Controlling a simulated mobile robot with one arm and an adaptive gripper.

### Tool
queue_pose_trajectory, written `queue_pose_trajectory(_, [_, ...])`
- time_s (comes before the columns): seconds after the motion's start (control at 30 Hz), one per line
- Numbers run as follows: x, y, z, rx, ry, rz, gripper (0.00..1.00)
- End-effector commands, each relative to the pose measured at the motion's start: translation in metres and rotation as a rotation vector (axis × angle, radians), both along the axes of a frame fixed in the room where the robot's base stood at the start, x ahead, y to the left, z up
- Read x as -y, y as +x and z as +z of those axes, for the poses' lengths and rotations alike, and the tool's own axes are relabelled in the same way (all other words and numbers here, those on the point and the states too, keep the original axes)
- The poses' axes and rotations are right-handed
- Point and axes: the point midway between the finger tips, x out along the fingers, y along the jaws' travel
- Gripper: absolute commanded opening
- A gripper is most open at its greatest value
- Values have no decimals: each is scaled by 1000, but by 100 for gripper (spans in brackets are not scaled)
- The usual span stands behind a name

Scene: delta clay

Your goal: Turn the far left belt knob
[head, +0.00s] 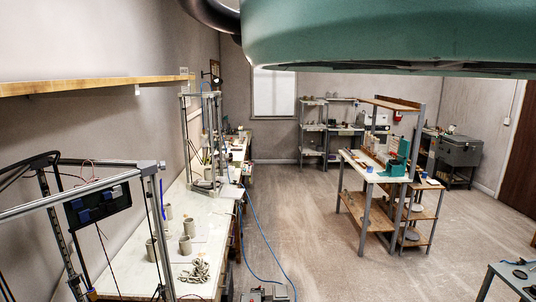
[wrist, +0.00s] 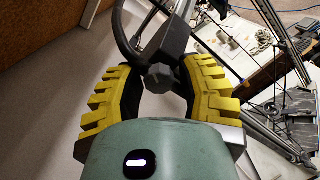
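My gripper (wrist: 160,82) shows in the wrist view as two yellow-and-black ribbed fingers, spread apart. A dark grey faceted piece shows between the fingers; I cannot tell what it is or whether it touches them. In the head view, a metal-framed machine (head: 88,207) with a black box and blue parts stands at the front left, partly cut off. Similar metal bars and black parts (wrist: 280,90) show at the right of the wrist view. I cannot make out a belt knob in either view. The gripper fingers are not in the head view.
A long white bench (head: 205,238) along the left wall holds several beige cups and a coil of rope (head: 194,271). A wooden shelf (head: 80,84) runs above it. A second tall frame (head: 203,140) stands farther back. A blue cable (head: 258,235) crosses the open floor.

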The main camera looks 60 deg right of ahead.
Motion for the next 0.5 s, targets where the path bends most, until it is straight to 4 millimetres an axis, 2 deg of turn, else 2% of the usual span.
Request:
queue_pose_trajectory(0.03, [0,0,0,0,0,0,31])
queue_pose_trajectory(0.33, [-1,0,0,0,0,1,0])
queue_pose_trajectory(0.5, [-1,0,0,0,1,2,0])
